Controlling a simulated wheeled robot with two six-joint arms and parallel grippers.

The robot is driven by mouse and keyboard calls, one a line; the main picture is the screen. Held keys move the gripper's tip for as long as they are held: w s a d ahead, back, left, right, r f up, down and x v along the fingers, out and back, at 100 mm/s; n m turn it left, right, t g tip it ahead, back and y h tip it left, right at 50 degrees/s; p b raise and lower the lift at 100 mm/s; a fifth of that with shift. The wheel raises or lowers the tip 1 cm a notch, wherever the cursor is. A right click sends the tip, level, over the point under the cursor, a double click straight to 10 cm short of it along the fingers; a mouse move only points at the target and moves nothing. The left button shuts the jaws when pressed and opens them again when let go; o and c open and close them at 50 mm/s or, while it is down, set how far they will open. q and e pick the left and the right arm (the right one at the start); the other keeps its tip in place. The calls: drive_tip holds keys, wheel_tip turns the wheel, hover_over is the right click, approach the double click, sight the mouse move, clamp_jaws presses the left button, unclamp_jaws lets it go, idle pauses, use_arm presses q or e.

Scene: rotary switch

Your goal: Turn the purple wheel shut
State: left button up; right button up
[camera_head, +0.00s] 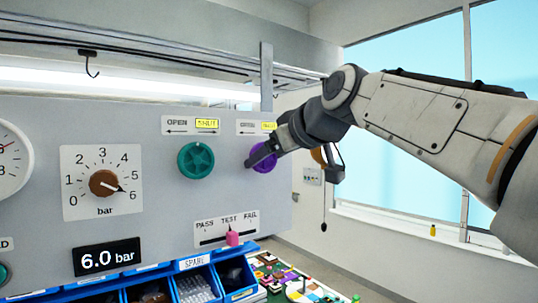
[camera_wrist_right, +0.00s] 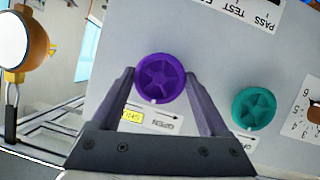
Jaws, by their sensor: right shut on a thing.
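The purple wheel (camera_head: 264,158) sits at the right end of the grey panel in the head view, partly covered by my right gripper (camera_head: 262,155). In the right wrist view the purple wheel (camera_wrist_right: 160,78) lies between the two fingers of my right gripper (camera_wrist_right: 160,82), which are shut on its rim. A small white mark shows at the wheel's edge on the side towards its label. The OPEN/SHUT label (camera_head: 256,127) above the wheel has SHUT in yellow and is partly hidden by my arm. My left gripper is not in view.
A green wheel (camera_head: 195,160) is left of the purple one. A brown bar knob (camera_head: 104,183), a 6.0 bar display (camera_head: 107,257) and a pink slider (camera_head: 232,238) are on the panel. Blue bins (camera_head: 195,283) stand below. A lamp-like orange object (camera_wrist_right: 28,45) is beside the panel.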

drive_tip(key=shift+f, duration=0.15)
idle(0.4)
drive_tip(key=o, duration=1.2)
drive_tip(key=shift+d, duration=0.1)
drive_tip(key=shift+o, duration=0.2)
drive_tip(key=b+v, duration=0.3)
drive_tip(key=v, duration=0.7)
drive_tip(key=shift+d, duration=0.15)
drive_tip(key=shift+s, duration=0.1)
